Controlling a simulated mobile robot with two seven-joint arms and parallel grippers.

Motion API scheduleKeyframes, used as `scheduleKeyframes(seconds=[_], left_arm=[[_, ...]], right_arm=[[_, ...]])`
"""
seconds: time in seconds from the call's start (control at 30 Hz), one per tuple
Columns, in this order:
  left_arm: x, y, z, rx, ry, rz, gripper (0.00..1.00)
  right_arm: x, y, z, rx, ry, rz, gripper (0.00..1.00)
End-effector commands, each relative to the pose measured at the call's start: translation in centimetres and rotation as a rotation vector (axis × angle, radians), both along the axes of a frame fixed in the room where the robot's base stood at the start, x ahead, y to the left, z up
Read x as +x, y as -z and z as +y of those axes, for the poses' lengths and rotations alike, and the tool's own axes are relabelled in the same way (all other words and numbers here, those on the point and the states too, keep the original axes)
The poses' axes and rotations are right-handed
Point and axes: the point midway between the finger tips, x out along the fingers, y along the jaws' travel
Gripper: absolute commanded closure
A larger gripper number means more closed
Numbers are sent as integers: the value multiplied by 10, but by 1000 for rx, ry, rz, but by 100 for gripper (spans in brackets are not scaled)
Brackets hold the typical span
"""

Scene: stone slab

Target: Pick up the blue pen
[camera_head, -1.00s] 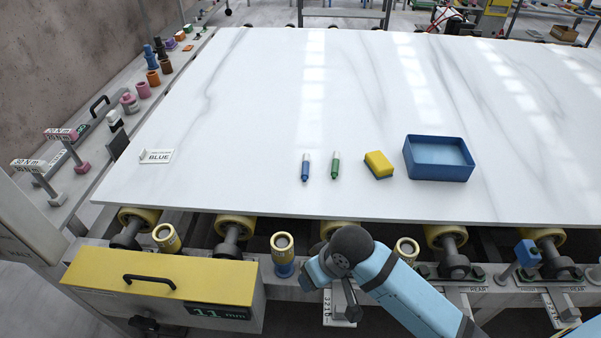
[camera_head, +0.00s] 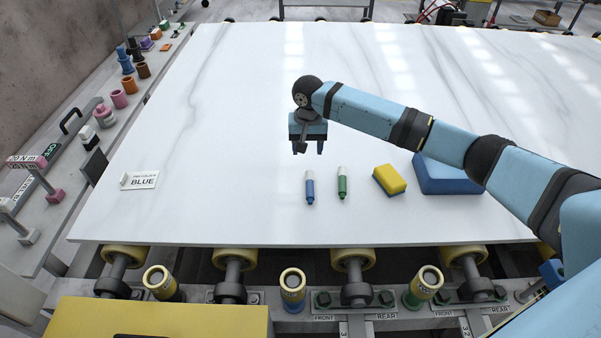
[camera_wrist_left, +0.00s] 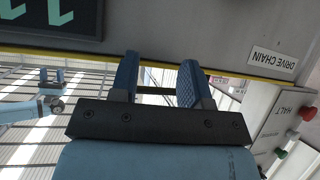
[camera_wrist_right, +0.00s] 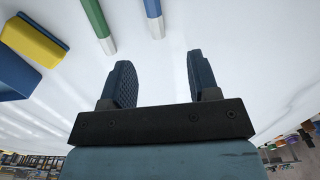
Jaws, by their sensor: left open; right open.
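The blue pen (camera_head: 310,188) lies on the white marble slab with its white end away from me. In the right wrist view the blue pen (camera_wrist_right: 153,12) shows at the top, ahead of the fingers. The green pen (camera_head: 342,184) lies just right of it. My right gripper (camera_head: 307,150) is open and empty over the slab, on the far side of the blue pen and apart from it. It shows open in the right wrist view (camera_wrist_right: 158,82). My left gripper (camera_wrist_left: 158,78) is open and empty near the machine's panel and is not in the head view.
A yellow-and-blue sponge (camera_head: 389,180) and a blue tray (camera_head: 447,178), partly hidden by my right arm, stand right of the pens. A card reading BLUE (camera_head: 139,181) lies at the left. Bare slab (camera_head: 230,150) lies left of the pens.

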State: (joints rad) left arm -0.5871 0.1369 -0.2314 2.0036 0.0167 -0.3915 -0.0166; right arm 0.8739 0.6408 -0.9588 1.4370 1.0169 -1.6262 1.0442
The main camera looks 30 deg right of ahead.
Motion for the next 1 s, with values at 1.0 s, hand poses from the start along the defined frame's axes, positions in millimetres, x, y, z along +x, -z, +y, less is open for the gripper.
scheduleKeyframes(seconds=[1.0], left_arm=[[-13,8,-2,-3,1,26,57]], right_arm=[[-7,125,-9,-3,12,1,45]])
